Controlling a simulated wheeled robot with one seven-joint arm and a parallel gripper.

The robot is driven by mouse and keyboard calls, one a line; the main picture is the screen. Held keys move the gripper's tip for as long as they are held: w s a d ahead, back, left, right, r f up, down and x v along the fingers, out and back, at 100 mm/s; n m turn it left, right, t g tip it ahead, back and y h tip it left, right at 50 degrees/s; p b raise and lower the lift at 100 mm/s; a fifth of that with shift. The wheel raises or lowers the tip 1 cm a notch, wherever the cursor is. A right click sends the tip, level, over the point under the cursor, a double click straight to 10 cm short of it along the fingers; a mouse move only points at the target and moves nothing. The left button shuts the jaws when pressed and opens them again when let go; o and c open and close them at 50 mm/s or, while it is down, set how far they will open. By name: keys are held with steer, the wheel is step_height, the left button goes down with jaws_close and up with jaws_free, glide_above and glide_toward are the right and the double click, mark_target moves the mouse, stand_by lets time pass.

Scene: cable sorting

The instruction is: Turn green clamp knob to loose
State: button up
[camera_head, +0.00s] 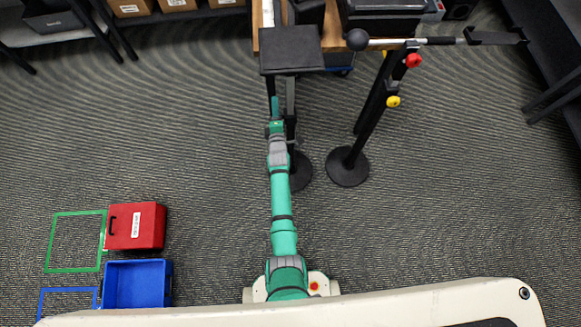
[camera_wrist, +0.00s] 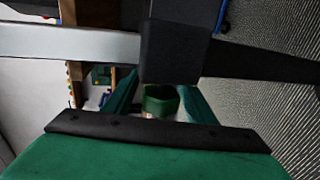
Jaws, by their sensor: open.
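The green clamp knob (camera_wrist: 160,101) shows in the wrist view, just below a black clamp block. My gripper (camera_wrist: 158,106) is open, with one green finger on each side of the knob. I cannot tell whether the fingers touch it. In the head view my gripper (camera_head: 275,104) is beside the upright of a stand with a black platform (camera_head: 292,48). The green knob cannot be made out in the head view.
A second stand to the right has a red knob (camera_head: 413,60), a yellow knob (camera_head: 393,101) and a round base (camera_head: 347,167). A silver and black bar (camera_wrist: 70,43) crosses the wrist view. A red case (camera_head: 150,227) and blue bin (camera_head: 138,284) are on the floor at left.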

steer(key=s+d+r+m, duration=0.1)
steer(key=s+r+m, duration=0.1)
steer(key=s, duration=1)
steer(key=s+d+r+m, duration=0.1)
steer(key=s+r+m, duration=0.2)
steer(key=s, duration=0.9)
steer(key=s+d+r+m+t, duration=0.1)
steer(key=s+r+m, duration=0.1)
steer(key=s, duration=1)
steer(key=shift+s+r+m+y, duration=0.3)
steer(key=shift+s+r+m, duration=0.05)
steer(key=shift+m, duration=0.45)
